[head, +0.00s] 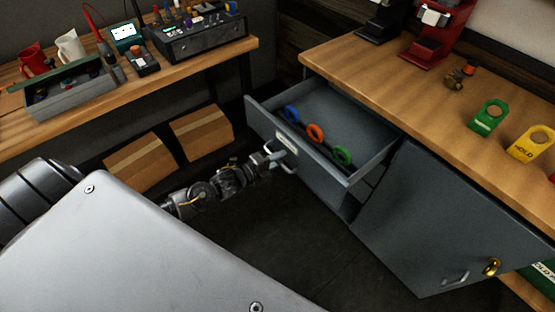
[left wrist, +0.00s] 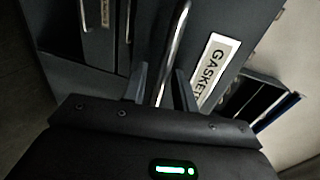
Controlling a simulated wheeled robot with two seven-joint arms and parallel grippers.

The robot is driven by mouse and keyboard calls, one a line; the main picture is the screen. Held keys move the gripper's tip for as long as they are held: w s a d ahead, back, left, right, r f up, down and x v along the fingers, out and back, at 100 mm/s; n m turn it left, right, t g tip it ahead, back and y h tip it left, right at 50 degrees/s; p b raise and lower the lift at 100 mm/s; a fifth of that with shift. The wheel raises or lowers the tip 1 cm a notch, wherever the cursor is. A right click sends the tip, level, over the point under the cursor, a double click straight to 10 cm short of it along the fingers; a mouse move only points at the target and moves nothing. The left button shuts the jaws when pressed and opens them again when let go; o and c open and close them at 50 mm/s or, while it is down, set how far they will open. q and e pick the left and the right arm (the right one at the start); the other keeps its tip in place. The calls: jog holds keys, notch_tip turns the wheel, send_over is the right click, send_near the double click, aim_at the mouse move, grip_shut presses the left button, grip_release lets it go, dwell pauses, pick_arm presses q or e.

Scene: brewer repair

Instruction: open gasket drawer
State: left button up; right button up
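The gasket drawer (head: 325,165) is a grey drawer pulled well out of the cabinet under the right bench. A blue ring (head: 291,113), an orange ring (head: 316,132) and a green ring (head: 342,155) are inside it. Its handle (head: 283,160) is a metal bar on the front, near a white label; the label reads GASKET in the left wrist view (left wrist: 208,68). My left gripper (head: 272,157) is at this handle. In the left wrist view its fingers (left wrist: 162,85) stand apart with the bar between them and a visible gap. My right gripper is out of view.
A grey cabinet door (head: 430,225) with a handle and brass lock stands to the right of the drawer. Cardboard boxes (head: 140,162) sit under the left bench (head: 205,70). The floor below the drawer is clear.

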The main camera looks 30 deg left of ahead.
pick_arm(q)
jog(key=b+v, duration=0.1)
jog(key=v, duration=1)
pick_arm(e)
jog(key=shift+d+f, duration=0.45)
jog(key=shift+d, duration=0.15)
pick_arm(q)
jog(key=shift+f, duration=0.1)
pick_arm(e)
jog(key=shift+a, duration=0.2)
